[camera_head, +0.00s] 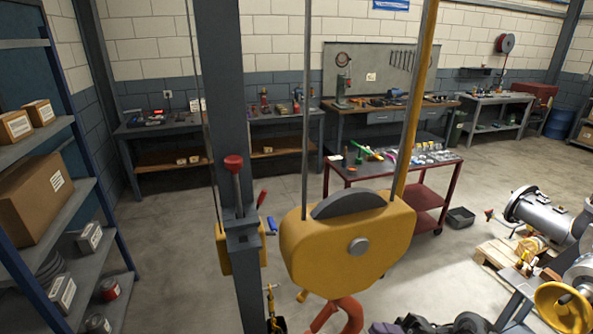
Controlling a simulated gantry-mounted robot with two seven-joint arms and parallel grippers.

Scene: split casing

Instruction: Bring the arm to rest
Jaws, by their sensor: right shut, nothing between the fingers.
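My right gripper (432,325) shows only as dark shapes cut off by the bottom edge, right of the hook. Its fingers are hard to make out. It is shut and holds nothing that I can see. My left gripper is not in view. The split casing cannot be made out for certain in this view.
A yellow hook block (347,245) with a red hook hangs in the centre foreground, beside a grey column (226,120). Shelves (40,150) stand at left. A red cart (425,190) stands behind. A yellow handwheel (562,306) is at lower right. Some floor between is clear.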

